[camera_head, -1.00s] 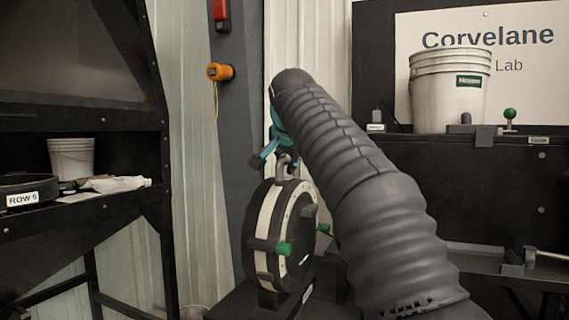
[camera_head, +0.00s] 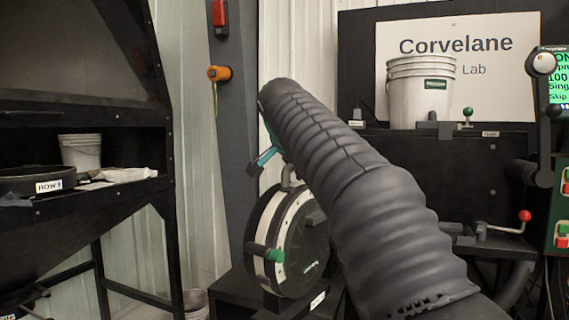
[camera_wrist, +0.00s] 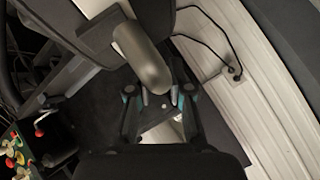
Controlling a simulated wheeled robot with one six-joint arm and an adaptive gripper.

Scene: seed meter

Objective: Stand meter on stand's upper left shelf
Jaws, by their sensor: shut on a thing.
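The meter (camera_head: 300,245) is a round black disc with a cream rim and a green-tipped handle. It hangs upright below my gripper (camera_head: 286,168) in the head view. My gripper is shut on the meter's grey top handle (camera_head: 289,178), and my dark arm hides part of the grip and the meter's right edge. In the wrist view the fingers of my gripper (camera_wrist: 158,98) are near a thick grey rounded part.
A white bucket (camera_head: 80,152), a round black pan (camera_head: 30,180) and a pale cloth (camera_head: 125,174) occupy the left shelf. A dark post (camera_head: 232,130) stands between rack and meter. A black bench with a large bucket (camera_head: 418,92) and a red-knobbed lever (camera_head: 524,216) is at the right.

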